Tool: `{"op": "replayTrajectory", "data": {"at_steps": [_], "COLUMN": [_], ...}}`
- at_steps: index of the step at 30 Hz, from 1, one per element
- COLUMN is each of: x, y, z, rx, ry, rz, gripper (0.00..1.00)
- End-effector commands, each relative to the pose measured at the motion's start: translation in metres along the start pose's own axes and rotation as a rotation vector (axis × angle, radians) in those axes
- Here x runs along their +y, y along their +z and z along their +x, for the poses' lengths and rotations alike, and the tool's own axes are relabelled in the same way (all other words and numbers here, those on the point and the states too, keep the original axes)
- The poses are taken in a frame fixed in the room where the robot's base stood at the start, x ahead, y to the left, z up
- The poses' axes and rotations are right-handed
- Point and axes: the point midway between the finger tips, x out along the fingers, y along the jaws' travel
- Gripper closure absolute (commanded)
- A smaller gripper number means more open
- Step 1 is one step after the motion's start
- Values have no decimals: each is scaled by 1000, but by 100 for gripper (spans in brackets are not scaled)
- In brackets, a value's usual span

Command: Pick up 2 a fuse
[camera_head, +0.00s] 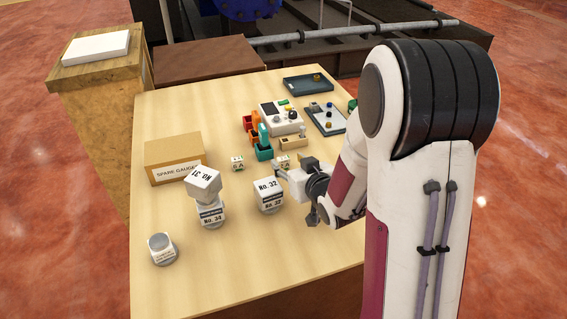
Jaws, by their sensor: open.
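Two small pale blocks with dark lettering, which look like the fuses, are on the wooden table (290,255). One fuse (237,163) stands clear, left of the teal bin. The other fuse (283,162) is close to my gripper, just beyond its tip. My gripper (287,176) is open near the middle of the table, low over it and pointing left. Part of it is hidden behind my own arm. I cannot tell whether it touches the near fuse.
A white labelled block (268,194) is close in front of my gripper. Stacked labelled pieces (207,198), a grey-topped jar (162,248) and a cardboard box (172,156) are left. Coloured bins (263,147), a white device (281,118) and trays (308,84) are behind. The front table is clear.

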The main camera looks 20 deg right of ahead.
Motion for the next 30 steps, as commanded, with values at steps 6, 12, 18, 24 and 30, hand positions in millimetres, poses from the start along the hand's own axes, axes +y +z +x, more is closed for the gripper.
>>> {"op": "replayTrajectory", "data": {"at_steps": [6, 12, 18, 24, 30], "x": [0, 0, 0, 0, 0], "y": [0, 0, 0, 0, 0], "z": [0, 6, 22, 41, 51], "rx": [0, 0, 0, -1, -1], "ry": [0, -1, -1, 0, 0], "rz": [0, 0, 0, 0, 0], "gripper": [57, 57, 57, 57, 57]}}
